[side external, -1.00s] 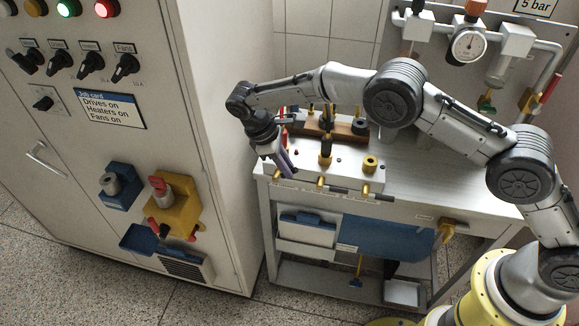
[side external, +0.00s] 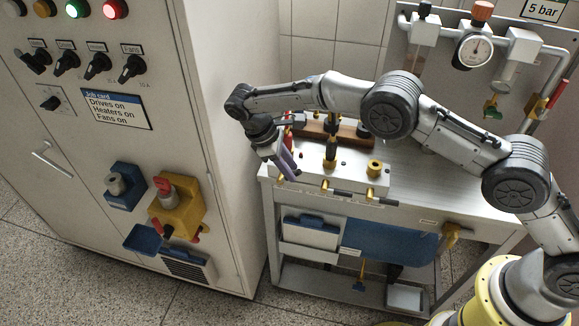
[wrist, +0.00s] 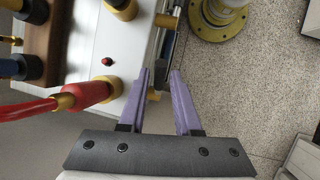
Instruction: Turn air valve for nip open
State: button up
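A white valve block (side external: 345,178) sits on the front of the bench, with a row of brass stubs and dark levers along its front edge. Labels are too small to read, so I cannot tell which valve is for the nip. My gripper (side external: 291,176) points down at the left end of this row. In the wrist view my gripper (wrist: 160,70) has its two purple fingers apart with nothing held between them. A brass stub (wrist: 153,95) shows at the left finger, partly hidden by it; I cannot tell whether they touch. Another brass stub (wrist: 167,21) lies beyond the fingertips.
A red-sleeved fitting (wrist: 85,95) stands close left of the fingers. A tall control cabinet (side external: 235,150) is left of the bench. A gauge (side external: 474,49) and pipes are on the back panel.

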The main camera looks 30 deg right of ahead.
jog(key=v, duration=0.7)
jog(key=shift+r, duration=0.25)
